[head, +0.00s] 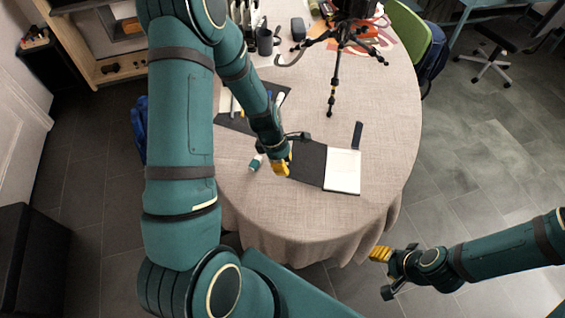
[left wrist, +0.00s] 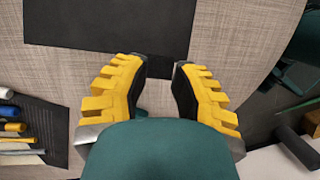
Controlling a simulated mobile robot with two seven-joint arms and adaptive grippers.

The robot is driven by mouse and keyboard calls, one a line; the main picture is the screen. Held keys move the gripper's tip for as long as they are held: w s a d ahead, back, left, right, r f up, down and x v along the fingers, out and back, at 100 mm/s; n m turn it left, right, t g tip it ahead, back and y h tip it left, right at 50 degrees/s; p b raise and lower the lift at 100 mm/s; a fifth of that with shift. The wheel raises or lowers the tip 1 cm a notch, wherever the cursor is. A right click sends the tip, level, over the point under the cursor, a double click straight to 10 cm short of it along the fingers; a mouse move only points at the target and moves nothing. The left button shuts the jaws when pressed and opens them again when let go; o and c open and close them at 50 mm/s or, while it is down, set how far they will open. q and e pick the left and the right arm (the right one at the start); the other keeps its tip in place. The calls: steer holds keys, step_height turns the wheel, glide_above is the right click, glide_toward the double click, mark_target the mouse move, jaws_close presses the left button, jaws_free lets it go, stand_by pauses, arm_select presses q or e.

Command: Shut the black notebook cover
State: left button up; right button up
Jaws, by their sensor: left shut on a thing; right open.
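The notebook lies open on the table, with its white pages (head: 343,171) on the right and its black cover (head: 308,163) spread flat to the left. My left gripper (head: 283,169) is at the cover's left edge. In the left wrist view the cover (left wrist: 110,25) lies above the yellow fingers, and a narrow dark part of it reaches down between the fingertips (left wrist: 160,72). The left gripper is shut on this part; the exact contact is partly hidden. My right gripper (head: 383,268) is open and empty, off the table's front right edge.
A black tripod (head: 338,52) stands behind the notebook, and a small black object (head: 357,135) lies beyond the pages. A teal-and-white cylinder (head: 256,162) is left of my left gripper. A dark mat with pens (head: 232,122) and a mug (head: 265,42) are farther back. The table's front is clear.

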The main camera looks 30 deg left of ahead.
arm_select(q)
steer(key=shift+d+r, duration=0.1)
steer(key=shift+r, duration=0.2)
steer(key=shift+c, duration=0.4)
steer(key=shift+w+d+r+p, duration=0.1)
steer(key=shift+d+r+p, duration=0.15)
steer(key=shift+r+p, duration=0.25)
steer(key=shift+w+d+r+p, duration=0.1)
steer(key=shift+d+r+p, duration=0.15)
steer(key=shift+r+p, duration=0.2)
steer(key=shift+c, duration=0.3)
steer(key=shift+w+d+r+p, duration=0.15)
steer(key=shift+d+r+p, duration=0.1)
steer(key=shift+r+p, duration=0.2)
steer(key=shift+w+d+r+p, duration=0.1)
steer(key=shift+d+r+p, duration=0.2)
steer(key=shift+r+p, duration=0.1)
steer(key=shift+c, duration=0.2)
steer(key=shift+w+d+r+p, duration=0.25)
steer(key=shift+d+r+p, duration=0.35)
steer(key=shift+d+p, duration=0.1)
steer(key=shift+d+r, duration=0.1)
